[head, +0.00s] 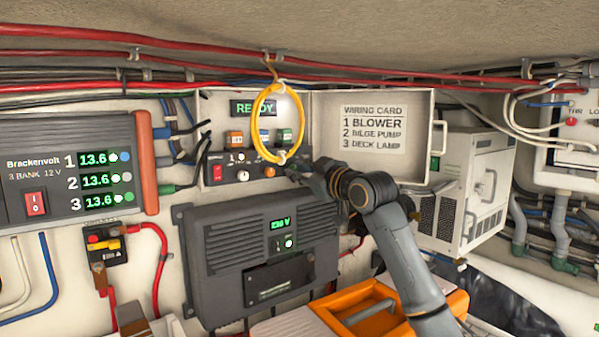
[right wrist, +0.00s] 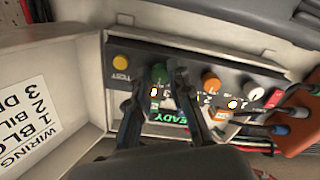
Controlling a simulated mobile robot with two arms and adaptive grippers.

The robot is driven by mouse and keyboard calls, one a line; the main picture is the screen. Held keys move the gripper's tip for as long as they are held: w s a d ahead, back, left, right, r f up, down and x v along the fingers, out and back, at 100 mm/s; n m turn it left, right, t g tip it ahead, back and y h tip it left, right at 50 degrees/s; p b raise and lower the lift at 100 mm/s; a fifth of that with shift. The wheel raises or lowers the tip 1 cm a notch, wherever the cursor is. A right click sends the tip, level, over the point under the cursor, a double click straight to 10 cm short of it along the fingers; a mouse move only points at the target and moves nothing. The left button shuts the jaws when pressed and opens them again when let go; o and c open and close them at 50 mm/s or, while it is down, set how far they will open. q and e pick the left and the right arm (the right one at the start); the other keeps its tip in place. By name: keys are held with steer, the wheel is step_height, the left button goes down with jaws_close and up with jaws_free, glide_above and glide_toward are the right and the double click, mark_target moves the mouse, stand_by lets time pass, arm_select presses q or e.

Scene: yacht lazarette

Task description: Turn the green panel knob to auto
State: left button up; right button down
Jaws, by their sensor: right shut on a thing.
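The control panel (head: 228,172) is a dark strip with a red switch, an orange knob and small white marks, under a lit READY display (head: 254,107). In the right wrist view the panel (right wrist: 188,72) appears upside down. The green knob (right wrist: 158,73) is between the fingertips of my right gripper (right wrist: 160,86); its pointer and the labels around it are too small to read. In the head view my right gripper (head: 298,169) reaches the panel's right end from the right and hides the green knob. My left gripper is not in view.
A yellow hoop (head: 257,140) hangs in front of the panel. In the wrist view a yellow TEST button (right wrist: 121,61) and an orange knob (right wrist: 211,83) flank the green knob. An open door with a wiring card (head: 373,128) stands at right. A dark charger box (head: 225,235) sits below.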

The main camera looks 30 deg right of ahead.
stand_by(0.5)
steer(key=c, duration=1.2)
jaws_free()
steer(key=shift+s, duration=0.15)
steer(key=s+d, duration=0.1)
steer(key=s, duration=1)
steer(key=shift+s+d, duration=0.35)
steer(key=shift+f, duration=0.1)
